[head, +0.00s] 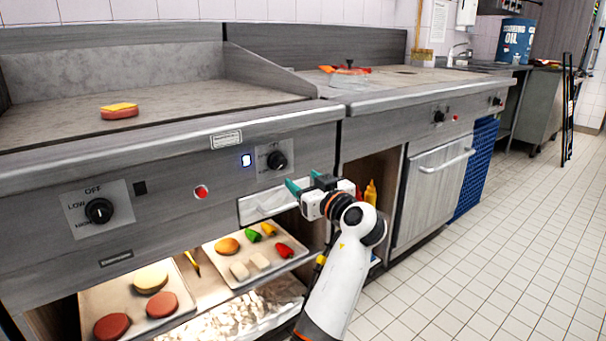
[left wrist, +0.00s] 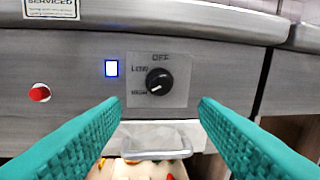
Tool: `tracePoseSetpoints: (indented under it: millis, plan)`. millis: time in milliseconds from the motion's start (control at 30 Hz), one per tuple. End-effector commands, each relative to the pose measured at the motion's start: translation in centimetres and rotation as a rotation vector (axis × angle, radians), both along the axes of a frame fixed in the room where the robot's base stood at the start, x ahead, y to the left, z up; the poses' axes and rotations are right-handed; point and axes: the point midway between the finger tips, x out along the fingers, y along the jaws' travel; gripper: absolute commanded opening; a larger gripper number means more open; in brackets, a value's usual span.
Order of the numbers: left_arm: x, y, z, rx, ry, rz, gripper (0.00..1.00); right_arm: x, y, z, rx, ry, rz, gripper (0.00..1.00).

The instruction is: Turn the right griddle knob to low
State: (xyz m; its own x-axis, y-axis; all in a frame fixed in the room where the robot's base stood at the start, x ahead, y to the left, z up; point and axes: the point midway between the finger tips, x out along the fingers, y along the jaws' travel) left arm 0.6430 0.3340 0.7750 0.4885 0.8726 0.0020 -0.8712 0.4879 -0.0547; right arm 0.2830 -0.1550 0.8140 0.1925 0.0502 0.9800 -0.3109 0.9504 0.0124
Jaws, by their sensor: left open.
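The right griddle knob (head: 277,160) is black and round, on a pale plate on the griddle's front panel. In the left wrist view the knob (left wrist: 159,81) sits centred beyond the fingertips. Its plate reads OFF at top, LOW at upper left and HIGH at lower left. A pale mark on the knob seems to point to the lower left, towards HIGH. My left gripper (head: 304,182) has teal fingers, open and empty, just right of and below the knob. The fingers stand apart from the knob, one on each side of it in the wrist view. My right gripper is not in view.
A lit blue indicator (head: 246,160) and a red button (head: 201,192) are left of the knob. The left knob (head: 99,211) is further left. A drawer handle (left wrist: 156,153) juts out below the knob. Trays of food (head: 222,243) lie on the shelf underneath.

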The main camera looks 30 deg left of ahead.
Motion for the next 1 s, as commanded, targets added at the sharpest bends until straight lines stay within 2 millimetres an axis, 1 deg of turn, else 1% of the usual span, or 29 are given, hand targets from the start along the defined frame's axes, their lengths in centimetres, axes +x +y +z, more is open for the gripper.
tracePoseSetpoints:
  millis: [33,300,400,500,667,933,967,1000]
  plan:
    - [0.4,0.9,0.0,0.001,0.0,0.003,0.55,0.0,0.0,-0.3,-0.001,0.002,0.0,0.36]
    - [3.2,5.6,-0.2,0.001,0.003,0.0,0.55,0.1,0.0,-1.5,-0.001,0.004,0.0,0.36]
    - [4.0,7.1,-0.2,0.001,0.003,0.0,0.55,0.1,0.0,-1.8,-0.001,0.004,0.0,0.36]
    - [4.6,8.1,-0.1,0.002,0.003,-0.003,0.55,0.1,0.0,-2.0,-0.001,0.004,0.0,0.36]
    - [5.1,9.0,-0.1,0.001,0.003,-0.002,0.55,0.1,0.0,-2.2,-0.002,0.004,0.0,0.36]
    - [5.2,9.1,-0.1,0.0,0.004,-0.003,0.55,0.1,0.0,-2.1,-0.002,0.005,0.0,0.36]
    - [5.2,9.1,-0.1,0.0,0.004,-0.003,0.54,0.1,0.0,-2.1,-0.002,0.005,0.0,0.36]
    - [5.2,9.1,-0.1,0.0,0.004,-0.003,0.47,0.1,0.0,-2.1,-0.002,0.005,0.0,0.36]
